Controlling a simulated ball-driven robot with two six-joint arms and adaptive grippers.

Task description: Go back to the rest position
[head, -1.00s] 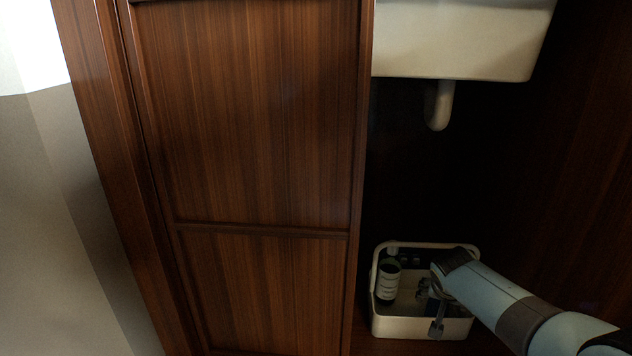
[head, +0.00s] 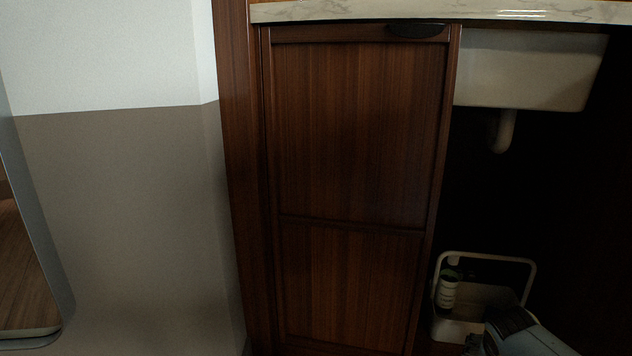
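My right arm comes in from the lower right. My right gripper (head: 477,345) is at the bottom edge of the head view, in front of the caddy's lower front side. It is dark and partly cut off, so its opening and whether it touches the caddy cannot be told. My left gripper is not in view.
A cream caddy (head: 446,331) with a raised handle stands inside the open, dark cabinet, holding a pale bottle (head: 448,292). A white sink basin (head: 530,75) and its drain pipe (head: 503,132) hang above. A wooden cabinet door (head: 350,140) and pale worktop (head: 350,11) are left and above.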

